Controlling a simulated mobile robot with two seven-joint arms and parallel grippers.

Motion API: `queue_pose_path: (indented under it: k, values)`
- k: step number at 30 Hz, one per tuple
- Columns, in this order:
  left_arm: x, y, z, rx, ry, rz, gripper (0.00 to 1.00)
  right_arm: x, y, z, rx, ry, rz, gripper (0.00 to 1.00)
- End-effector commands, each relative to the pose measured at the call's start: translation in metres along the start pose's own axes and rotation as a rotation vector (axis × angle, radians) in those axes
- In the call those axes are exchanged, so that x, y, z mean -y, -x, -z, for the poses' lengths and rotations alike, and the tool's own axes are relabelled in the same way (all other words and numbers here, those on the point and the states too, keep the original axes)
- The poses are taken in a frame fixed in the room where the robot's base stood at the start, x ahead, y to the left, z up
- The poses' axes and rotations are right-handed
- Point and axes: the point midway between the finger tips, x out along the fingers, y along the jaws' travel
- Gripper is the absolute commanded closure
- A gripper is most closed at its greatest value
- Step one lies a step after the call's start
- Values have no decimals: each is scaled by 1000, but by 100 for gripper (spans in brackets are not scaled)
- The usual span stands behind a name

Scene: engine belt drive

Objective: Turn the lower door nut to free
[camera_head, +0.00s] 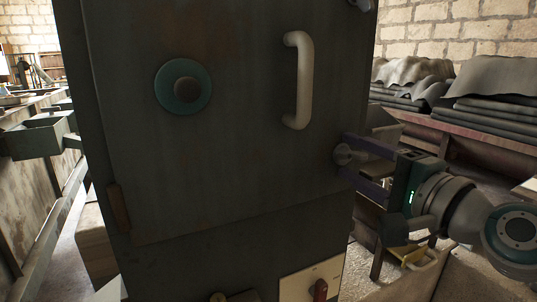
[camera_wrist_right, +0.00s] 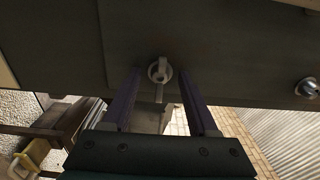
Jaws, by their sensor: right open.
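The lower door nut (camera_head: 343,154) is a small pale wing-shaped fastener at the right edge of the dark grey cabinet door (camera_head: 230,150). My right gripper (camera_head: 347,157) reaches in from the right. It is open, with one purple finger above the nut and one below it. In the right wrist view the nut (camera_wrist_right: 159,71) shows between the two fingertips (camera_wrist_right: 160,75), with a visible gap on each side. A second, upper nut (camera_head: 362,4) is at the top right of the door; a similar bright fastener (camera_wrist_right: 307,87) shows at the right of the wrist view. My left gripper is not in view.
A cream handle (camera_head: 302,80) and a round teal knob (camera_head: 183,87) stand out from the door. A panel with a red switch (camera_head: 320,290) is below. Stacked dark sheets (camera_head: 480,105) lie on a bench at the right.

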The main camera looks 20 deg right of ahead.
Motion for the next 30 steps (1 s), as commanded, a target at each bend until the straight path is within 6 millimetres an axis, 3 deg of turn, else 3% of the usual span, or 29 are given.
queue_pose_path:
  k: [5, 21, 30]
  values:
    - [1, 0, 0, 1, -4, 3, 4, 0, 0, 0, 0, 0, 0, 40]
    - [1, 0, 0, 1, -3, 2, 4, 0, 0, 0, 0, 0, 0, 100]
    - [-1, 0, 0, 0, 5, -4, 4, 0, 0, 0, 0, 1, 0, 100]
